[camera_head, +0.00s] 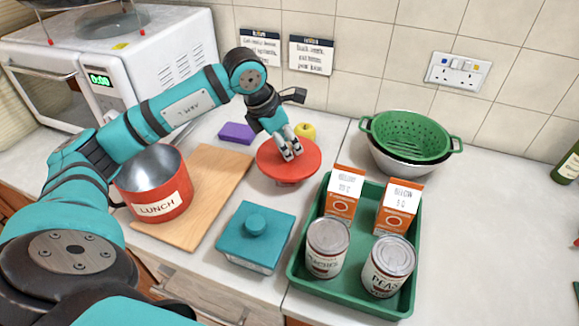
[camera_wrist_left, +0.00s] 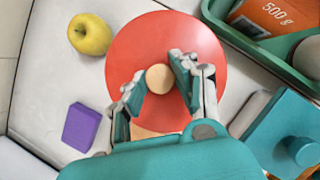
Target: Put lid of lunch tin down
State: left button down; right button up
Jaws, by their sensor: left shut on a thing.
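My left gripper (camera_head: 291,152) is shut on this knob, one finger on each side. The lid looks roughly level; I cannot tell its exact height over the counter. My right gripper is not in view.
A wooden board (camera_head: 215,190) lies beside the lid. A purple block (camera_head: 237,132) and yellow apple (camera_head: 305,131) are behind it. A teal lidded box (camera_head: 253,240) stands in front. A green tray (camera_head: 350,300) with cartons and cans is at right. Counter (camera_head: 500,230) is clear farther right.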

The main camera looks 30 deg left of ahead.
aim_at(283, 157)
pick_arm(q)
notch_tip(283, 157, down, 2)
jog(key=shift+f, duration=0.15)
notch_tip(283, 157, down, 3)
jog(key=shift+f+p, duration=0.1)
jog(key=shift+p, duration=0.4)
jog(key=shift+f, duration=0.55)
jog(key=c, duration=1)
grip_release()
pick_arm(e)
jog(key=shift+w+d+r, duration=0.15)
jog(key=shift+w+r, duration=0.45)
